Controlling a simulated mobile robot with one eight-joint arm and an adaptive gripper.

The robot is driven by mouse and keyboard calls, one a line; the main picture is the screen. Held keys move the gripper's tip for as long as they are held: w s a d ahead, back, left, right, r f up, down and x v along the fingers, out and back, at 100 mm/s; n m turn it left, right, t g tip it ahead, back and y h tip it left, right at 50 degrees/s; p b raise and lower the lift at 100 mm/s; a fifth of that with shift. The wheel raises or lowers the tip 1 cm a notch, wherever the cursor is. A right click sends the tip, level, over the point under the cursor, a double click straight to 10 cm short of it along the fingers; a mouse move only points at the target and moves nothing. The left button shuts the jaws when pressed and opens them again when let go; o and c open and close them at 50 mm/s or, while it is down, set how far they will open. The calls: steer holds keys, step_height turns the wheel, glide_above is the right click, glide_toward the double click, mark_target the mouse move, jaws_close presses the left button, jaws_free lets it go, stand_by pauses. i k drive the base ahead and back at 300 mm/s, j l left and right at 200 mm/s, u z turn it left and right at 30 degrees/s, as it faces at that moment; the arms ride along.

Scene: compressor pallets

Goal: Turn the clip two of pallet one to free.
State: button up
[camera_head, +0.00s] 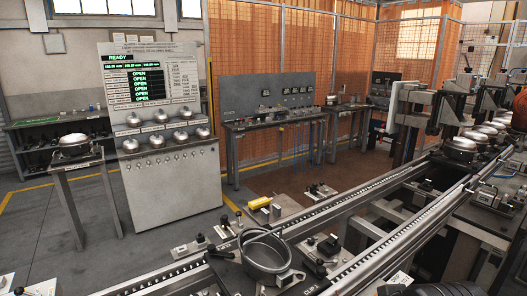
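A pallet (293,277) sits on the conveyor at the bottom centre, with an open grey metal housing (265,254) on it. A dark clip-like part with a knob (330,244) stands to the right of the housing. A label at the bottom edge (312,290) seems to start with "CLI", but its number is cut off or unreadable. I cannot tell which clip is clip two, which pallet is pallet one, or how any clip is turned.
Conveyor rails (375,218) run from the bottom centre to the right, with a closed compressor (459,149) farther along. A panel (153,86) reads READY and several OPEN lines. A yellow object (259,203) lies behind the rail. Grey floor is clear at left.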

mark_target(211, 248)
steer(key=i+l, duration=0.15)
steer(key=l, duration=0.15)
steer(key=i+l, duration=0.1)
steer(key=l, duration=0.15)
steer(key=i+l+u, duration=0.1)
steer(key=l, duration=0.2)
steer(key=i, duration=0.45)
steer(key=j+u, duration=0.05)
